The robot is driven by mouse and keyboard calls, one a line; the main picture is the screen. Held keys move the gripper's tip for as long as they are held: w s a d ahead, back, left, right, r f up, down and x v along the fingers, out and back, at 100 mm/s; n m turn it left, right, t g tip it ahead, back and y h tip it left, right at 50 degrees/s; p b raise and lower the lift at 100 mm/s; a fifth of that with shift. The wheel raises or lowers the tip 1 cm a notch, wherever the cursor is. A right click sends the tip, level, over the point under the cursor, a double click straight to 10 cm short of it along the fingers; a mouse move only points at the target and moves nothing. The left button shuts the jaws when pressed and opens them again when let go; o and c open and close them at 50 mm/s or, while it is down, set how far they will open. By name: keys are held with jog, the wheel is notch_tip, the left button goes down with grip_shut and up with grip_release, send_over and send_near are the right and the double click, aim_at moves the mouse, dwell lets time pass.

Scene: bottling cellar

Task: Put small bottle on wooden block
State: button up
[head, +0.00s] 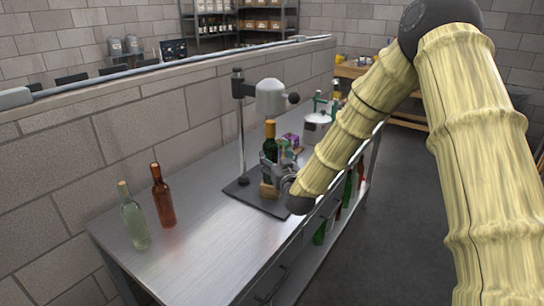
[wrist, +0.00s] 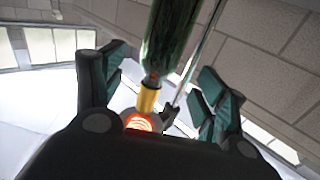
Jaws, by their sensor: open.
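The dark green bottle with a yellow neck (head: 270,146) is upright at the stand with the grey head. The tan wooden block (head: 268,190) shows directly below it. The bottle appears to stand on the block, but my gripper partly hides where they meet. My gripper (head: 272,168) is open around the lower part of the bottle. In the wrist view, the bottle (wrist: 170,38) shows between the two spread fingers of my gripper (wrist: 158,88), with its neck pointing down in the picture. Gaps show between glass and fingers.
The stand's grey head (head: 271,97) overhangs close to the bottle; an orange glowing ring (wrist: 139,122) shows near the neck. A pale green bottle (head: 134,222) and a reddish bottle (head: 163,200) stand at left. A metal pot (head: 317,124) is behind. The steel table (head: 205,245) is clear in front.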

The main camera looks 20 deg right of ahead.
jog(key=s, duration=0.4)
jog(key=shift+s+a+b, duration=0.1)
jog(key=shift+s+b, duration=0.15)
jog(key=shift+b, duration=0.15)
